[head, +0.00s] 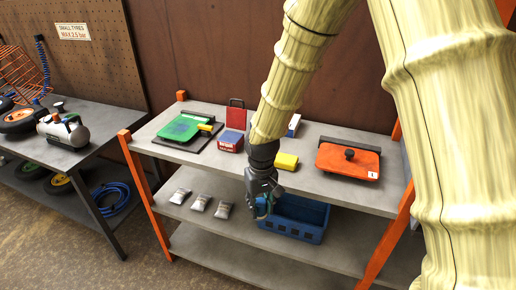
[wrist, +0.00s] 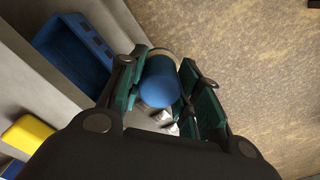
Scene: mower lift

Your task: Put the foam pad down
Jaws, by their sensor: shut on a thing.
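My gripper (head: 262,205) hangs in front of the orange-posted rack, at about the height of its middle shelf. In the wrist view its fingers (wrist: 165,95) are shut on a rounded blue piece with a tan band at its far end, apparently the foam pad (wrist: 160,82). In the head view only a small blue bit of it (head: 262,209) shows between the fingers. It is held in the air, apart from the shelves as far as I can tell. A blue crate (head: 302,234) stands on the middle shelf just right of my gripper; it also shows in the wrist view (wrist: 70,52).
Three small silvery packets (head: 200,203) lie on the middle shelf, left of my gripper. The top shelf holds a green mower part (head: 180,128), a red box (head: 230,141), a yellow block (head: 287,161) and an orange cover (head: 348,160). The bottom shelf (head: 225,255) looks bare.

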